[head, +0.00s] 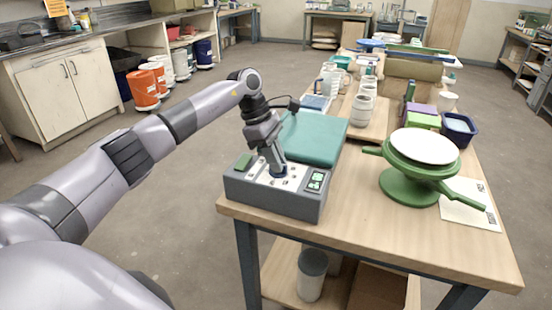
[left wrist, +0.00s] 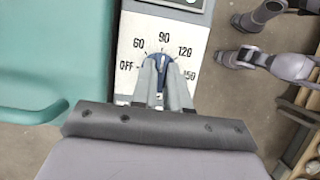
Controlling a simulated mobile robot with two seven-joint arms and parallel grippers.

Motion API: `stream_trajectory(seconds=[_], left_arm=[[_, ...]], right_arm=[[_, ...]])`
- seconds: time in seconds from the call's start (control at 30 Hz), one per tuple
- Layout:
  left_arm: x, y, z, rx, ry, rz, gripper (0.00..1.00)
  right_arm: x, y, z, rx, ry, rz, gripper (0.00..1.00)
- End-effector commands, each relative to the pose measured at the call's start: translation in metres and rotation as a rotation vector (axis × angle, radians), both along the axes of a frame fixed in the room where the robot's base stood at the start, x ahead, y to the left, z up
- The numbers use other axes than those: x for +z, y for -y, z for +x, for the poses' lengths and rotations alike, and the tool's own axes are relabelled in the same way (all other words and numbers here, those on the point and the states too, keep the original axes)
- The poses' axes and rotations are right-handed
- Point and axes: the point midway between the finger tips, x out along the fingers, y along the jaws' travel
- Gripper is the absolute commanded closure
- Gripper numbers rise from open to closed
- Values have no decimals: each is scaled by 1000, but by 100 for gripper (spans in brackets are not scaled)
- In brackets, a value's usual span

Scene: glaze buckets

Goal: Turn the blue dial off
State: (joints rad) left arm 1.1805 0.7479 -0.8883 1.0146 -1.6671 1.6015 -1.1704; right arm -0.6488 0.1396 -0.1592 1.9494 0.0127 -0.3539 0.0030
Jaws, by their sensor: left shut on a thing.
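The blue dial (left wrist: 164,60) sits on a white panel marked OFF, 60, 90, 120 and 150. Its pale pointer line seems to face about 90, though the fingers cover much of the dial. My left gripper (left wrist: 163,88) is shut on the dial, one finger on each side. In the head view, my left gripper (head: 277,168) reaches down onto the panel from above, and only a little of the blue dial (head: 279,171) shows. The dial belongs to a grey control box (head: 265,198) at the near left table corner. My right gripper is not in view.
A teal slab (head: 313,138) lies behind the control box. A green banding wheel (head: 408,188) with a white top stands to the right on the wooden table (head: 370,240). Cups and containers fill the table's far part.

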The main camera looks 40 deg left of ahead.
Motion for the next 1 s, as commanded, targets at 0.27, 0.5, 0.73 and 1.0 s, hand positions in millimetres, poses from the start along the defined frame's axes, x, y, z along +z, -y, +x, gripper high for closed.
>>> stream_trajectory(seconds=[0.27,0.5,0.73,1.0], left_arm=[[1,0,-1,54,-1,1,100],[2,0,-2,207,1,0,100],[2,1,-3,420,1,0,100],[2,2,-4,674,2,1,100]], right_arm=[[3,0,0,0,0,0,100],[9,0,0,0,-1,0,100],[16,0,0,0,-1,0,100],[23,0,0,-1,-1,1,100]])
